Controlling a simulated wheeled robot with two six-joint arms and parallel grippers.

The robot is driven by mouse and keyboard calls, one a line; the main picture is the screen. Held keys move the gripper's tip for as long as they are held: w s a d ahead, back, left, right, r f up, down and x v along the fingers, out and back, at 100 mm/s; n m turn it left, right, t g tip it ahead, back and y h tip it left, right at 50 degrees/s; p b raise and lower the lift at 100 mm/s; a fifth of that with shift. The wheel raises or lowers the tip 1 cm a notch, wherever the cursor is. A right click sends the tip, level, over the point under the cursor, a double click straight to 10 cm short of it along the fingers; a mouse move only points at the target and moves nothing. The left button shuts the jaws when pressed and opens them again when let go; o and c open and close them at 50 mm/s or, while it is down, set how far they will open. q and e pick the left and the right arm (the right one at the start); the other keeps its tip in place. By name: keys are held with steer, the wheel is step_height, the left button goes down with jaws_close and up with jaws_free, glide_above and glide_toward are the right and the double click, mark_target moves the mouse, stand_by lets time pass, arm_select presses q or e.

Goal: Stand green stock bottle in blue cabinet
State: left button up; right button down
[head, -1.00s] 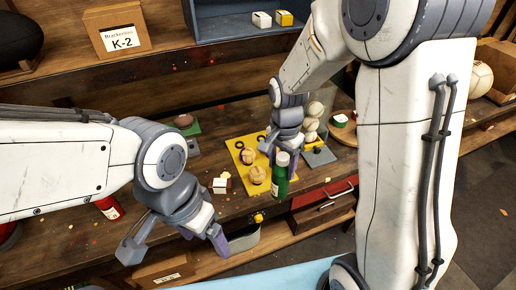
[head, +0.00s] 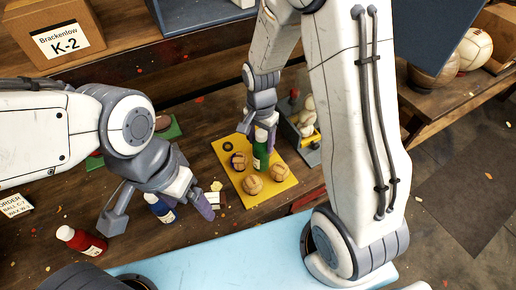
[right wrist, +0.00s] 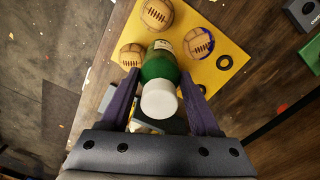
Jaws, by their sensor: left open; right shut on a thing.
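The green stock bottle (head: 261,157) is held by my right gripper (head: 262,135) over the yellow board in the head view. In the right wrist view the green bottle (right wrist: 158,66), with its white cap, lies between the two purple fingers of the right gripper (right wrist: 163,100). Whether its base touches the board is unclear. The blue cabinet (head: 205,14) shows only in part at the top edge of the head view; its inside is mostly out of frame. My left gripper (head: 160,214) is open and empty at the left, above the bench.
The yellow board (head: 285,189) carries several leather balls (head: 252,185). A red bottle (head: 80,240) and a blue bottle (head: 160,207) are near my left gripper. A cardboard box marked K-2 (head: 52,32) stands at the back left. More balls (head: 474,48) are at the far right.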

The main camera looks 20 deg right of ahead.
steer(key=shift+f+p, duration=0.45)
steer(key=shift+f, duration=1.9)
steer(key=shift+f, duration=0.15)
steer(key=shift+c, duration=0.6)
jaws_free()
